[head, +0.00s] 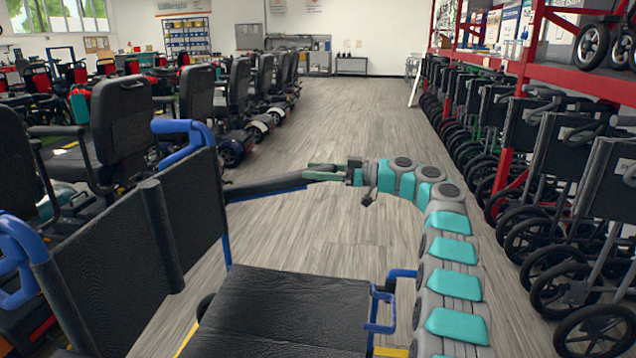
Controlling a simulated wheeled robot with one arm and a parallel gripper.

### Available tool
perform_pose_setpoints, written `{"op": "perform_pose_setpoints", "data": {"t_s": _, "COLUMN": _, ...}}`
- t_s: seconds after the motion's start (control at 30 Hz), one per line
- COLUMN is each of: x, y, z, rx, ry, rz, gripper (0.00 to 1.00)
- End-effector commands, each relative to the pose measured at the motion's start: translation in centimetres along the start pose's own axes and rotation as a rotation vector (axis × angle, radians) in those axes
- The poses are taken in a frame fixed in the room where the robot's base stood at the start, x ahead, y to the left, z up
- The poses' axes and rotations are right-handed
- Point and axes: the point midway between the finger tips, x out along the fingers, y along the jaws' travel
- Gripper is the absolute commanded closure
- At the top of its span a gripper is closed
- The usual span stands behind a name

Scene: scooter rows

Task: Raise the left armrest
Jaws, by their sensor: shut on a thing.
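The chair in front of me has a black backrest (192,205), a black seat (285,305) and blue frame tubes. It faces right in the picture. Its left armrest (265,187) is a black pad on a blue bar on the far side. It stretches from the backrest to the right above the floor, looking roughly level; its exact tilt is hard to tell. My gripper (322,172), with green fingers, is shut on the armrest's front end. The fingers hide part of that end. My grey and teal arm curves up from the lower right.
A row of mobility scooters (240,105) with black seats stands at the left. Folded wheelchairs (560,190) line a red shelf rack (575,80) on the right. The wooden floor (350,130) between them is clear. A blue front frame part (382,310) stands beside my arm.

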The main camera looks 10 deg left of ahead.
Motion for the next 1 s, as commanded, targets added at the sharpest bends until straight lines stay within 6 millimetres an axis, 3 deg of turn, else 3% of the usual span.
{"op": "perform_pose_setpoints", "data": {"t_s": 0.03, "x": 0.2, "y": 0.1, "z": -1.2, "rx": -0.005, "ry": 0.003, "rz": 0.004, "gripper": 1.0}}
{"op": "perform_pose_setpoints", "data": {"t_s": 0.2, "x": 0.9, "y": 0.0, "z": -2.6, "rx": -0.003, "ry": 0.005, "rz": 0.001, "gripper": 1.0}}
{"op": "perform_pose_setpoints", "data": {"t_s": 0.53, "x": 1.0, "y": -0.1, "z": -2.6, "rx": -0.001, "ry": 0.005, "rz": 0.0, "gripper": 1.0}}
{"op": "perform_pose_setpoints", "data": {"t_s": 0.57, "x": 1.0, "y": -0.1, "z": -2.6, "rx": -0.001, "ry": 0.005, "rz": 0.0, "gripper": 0.37}}
{"op": "perform_pose_setpoints", "data": {"t_s": 0.8, "x": 1.0, "y": -0.1, "z": -2.5, "rx": 0.0, "ry": 0.003, "rz": 0.0, "gripper": 0.1}}
{"op": "perform_pose_setpoints", "data": {"t_s": 1.0, "x": 1.0, "y": -0.1, "z": -2.4, "rx": 0.0, "ry": 0.002, "rz": -0.001, "gripper": 0.1}}
